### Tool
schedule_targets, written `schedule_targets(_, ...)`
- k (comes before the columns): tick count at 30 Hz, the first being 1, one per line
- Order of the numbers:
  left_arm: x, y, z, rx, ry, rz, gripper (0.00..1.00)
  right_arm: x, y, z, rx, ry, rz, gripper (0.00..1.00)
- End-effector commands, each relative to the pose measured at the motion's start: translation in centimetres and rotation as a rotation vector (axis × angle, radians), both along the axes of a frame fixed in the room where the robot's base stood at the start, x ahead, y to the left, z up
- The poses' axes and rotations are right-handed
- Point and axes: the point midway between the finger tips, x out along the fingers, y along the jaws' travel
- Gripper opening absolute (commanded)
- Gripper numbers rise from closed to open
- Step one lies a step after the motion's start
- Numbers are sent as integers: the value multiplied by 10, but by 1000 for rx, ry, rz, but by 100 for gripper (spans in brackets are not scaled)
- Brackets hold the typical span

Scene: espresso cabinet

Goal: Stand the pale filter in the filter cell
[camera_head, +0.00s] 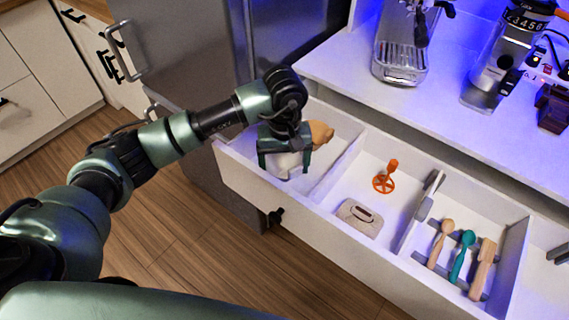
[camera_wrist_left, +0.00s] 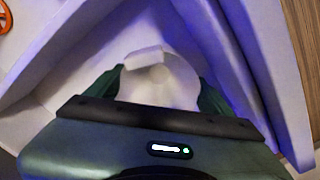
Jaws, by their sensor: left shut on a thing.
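The pale filter (camera_head: 287,164) is white and rounded, between the fingers of my left gripper (camera_head: 284,150). In the left wrist view, the filter (camera_wrist_left: 165,85) shows a round body with a block-like tab on top, with a green finger on each side. My left gripper is shut on it, in or just over the leftmost cell (camera_head: 336,168) of the open drawer. Whether the filter touches the cell floor is hidden by the gripper and the front wall. My right gripper is not in view.
A tan rounded object (camera_head: 320,132) is just behind the gripper. The cell to the right holds an orange wheel-like tool (camera_head: 384,180) and a beige block (camera_head: 359,217). Further right are a grey tool (camera_head: 429,195) and several brushes or spoons (camera_head: 462,257). The counter (camera_head: 440,112) overhangs behind.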

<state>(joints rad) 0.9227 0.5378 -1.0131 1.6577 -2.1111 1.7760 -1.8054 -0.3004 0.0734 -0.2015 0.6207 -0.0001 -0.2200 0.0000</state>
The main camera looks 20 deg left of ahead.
Motion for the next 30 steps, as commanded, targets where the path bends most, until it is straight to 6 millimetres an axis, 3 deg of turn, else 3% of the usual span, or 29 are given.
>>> schedule_targets(8, 0, 0, -4, 0, -1, -1, 44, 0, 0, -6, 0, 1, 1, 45)
schedule_targets(9, 0, 0, -3, 0, 0, -1, 90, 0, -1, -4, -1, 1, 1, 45)
schedule_targets(10, 0, 0, -3, 0, 0, 0, 99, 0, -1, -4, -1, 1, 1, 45)
schedule_targets(22, 1, 0, 7, -1, -4, 0, 100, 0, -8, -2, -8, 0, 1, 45)
schedule_targets(30, 2, 0, 62, 0, -7, 0, 100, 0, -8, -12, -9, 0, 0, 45)
